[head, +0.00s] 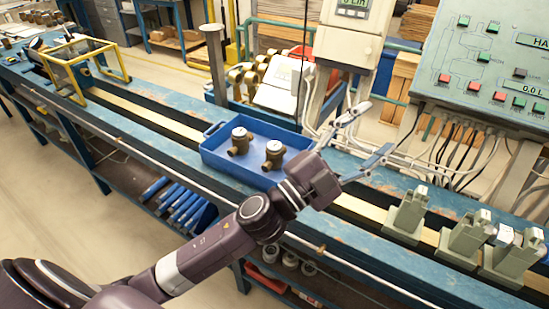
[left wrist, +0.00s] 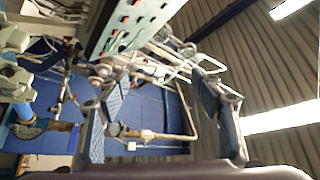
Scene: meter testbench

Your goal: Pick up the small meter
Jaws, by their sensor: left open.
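Two small brass meters with pale round tops stand upright in a blue tray (head: 222,163) on the bench in the head view. One meter (head: 239,142) is at the left and the other meter (head: 273,155) is to its right. My left gripper (head: 368,136) is to the right of the tray and apart from both meters. Its fingers are spread, with nothing seen between them. In the left wrist view the open left gripper (left wrist: 160,88) faces pipes, a panel and the wall, and I make out no small meter there. My right gripper is not in view.
A grey control panel (head: 490,65) with buttons stands at the right, above cables. Several grey-green clamp blocks (head: 464,236) line the bench at the right. A post with a display box (head: 350,35) rises behind the tray. A yellow frame (head: 84,65) stands at the left.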

